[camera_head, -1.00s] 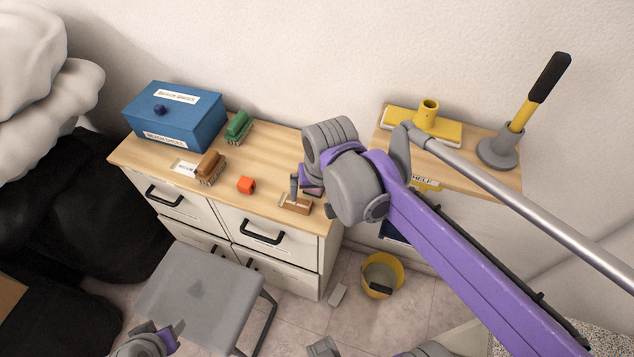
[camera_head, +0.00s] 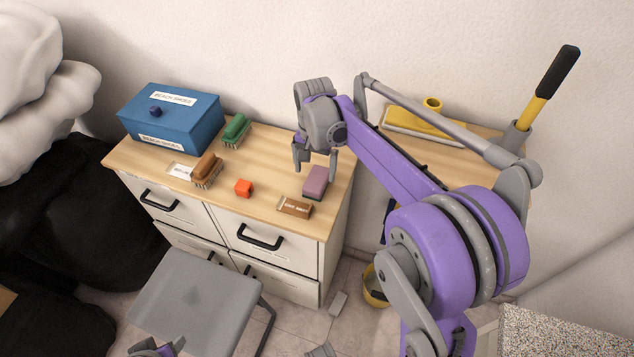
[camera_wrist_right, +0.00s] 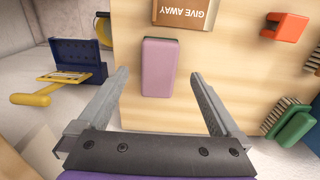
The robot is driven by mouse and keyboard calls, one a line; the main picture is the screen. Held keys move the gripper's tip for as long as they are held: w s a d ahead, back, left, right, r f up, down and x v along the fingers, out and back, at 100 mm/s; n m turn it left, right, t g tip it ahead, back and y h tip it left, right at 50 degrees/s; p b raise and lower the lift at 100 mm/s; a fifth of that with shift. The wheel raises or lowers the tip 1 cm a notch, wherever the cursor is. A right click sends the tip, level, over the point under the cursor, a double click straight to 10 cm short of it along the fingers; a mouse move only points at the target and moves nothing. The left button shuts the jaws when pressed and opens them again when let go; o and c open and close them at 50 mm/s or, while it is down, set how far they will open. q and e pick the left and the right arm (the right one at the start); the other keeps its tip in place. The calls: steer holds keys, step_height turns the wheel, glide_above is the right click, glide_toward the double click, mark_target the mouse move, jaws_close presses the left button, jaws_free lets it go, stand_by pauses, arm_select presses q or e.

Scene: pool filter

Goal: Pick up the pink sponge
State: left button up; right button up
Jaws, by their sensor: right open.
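The pink sponge (camera_head: 315,182) is a mauve-pink block with a dark underside, lying on the wooden dresser top (camera_head: 265,160) near its right edge.
A brown "GIVE AWAY" box (camera_wrist_right: 185,12) lies close to the sponge. An orange block (camera_head: 243,188), a brown brush (camera_head: 207,170), a green brush (camera_head: 236,130) and a blue box (camera_head: 172,118) stand farther left.

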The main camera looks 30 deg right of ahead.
mark_target(315, 182)
steer(key=shift+s+f, duration=0.15)
steer(key=shift+f, duration=2.6)
steer(key=c, duration=1.5)
step_height(315, 182, up, 10)
steer(key=shift+r, duration=0.1)
steer(key=o, duration=0.8)
steer(key=c, duration=0.5)
steer(key=shift+a, duration=0.1)
steer(key=shift+c, duration=0.2)
